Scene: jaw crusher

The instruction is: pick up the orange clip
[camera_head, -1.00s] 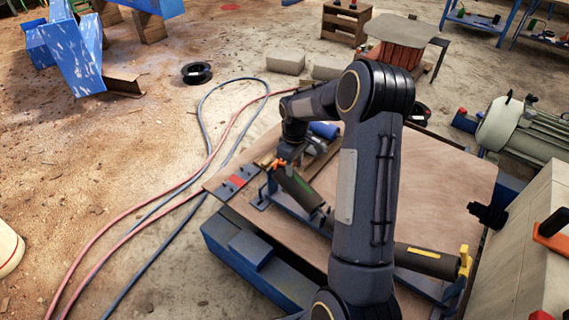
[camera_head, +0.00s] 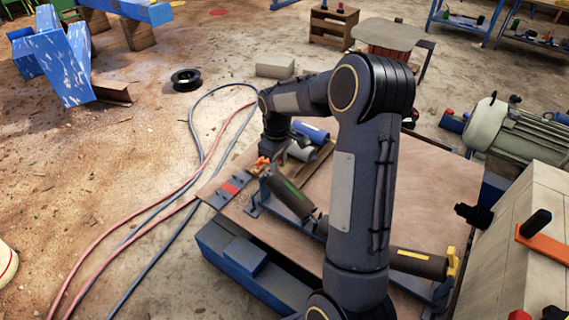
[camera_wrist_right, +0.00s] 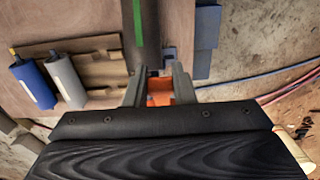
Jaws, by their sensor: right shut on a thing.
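The orange clip (camera_head: 262,165) is small and sits at the far end of a dark cylinder with a green stripe (camera_head: 287,193). My right gripper (camera_head: 268,159) is shut on the clip. In the right wrist view the clip (camera_wrist_right: 160,92) shows between the two fingertips, close to the end of the striped cylinder (camera_wrist_right: 147,45). I cannot tell whether the clip touches the cylinder. My own arm hides part of the clip's surroundings in the head view. My left gripper is not in view.
The cylinder lies over a wooden board (camera_head: 445,200) on blue supports. A blue roller (camera_head: 310,132) and a grey roller (camera_head: 301,150) lie just beyond. A red-marked bar (camera_head: 232,187) is at the left edge. A grey motor (camera_head: 515,130) stands right; hoses (camera_head: 190,188) run left.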

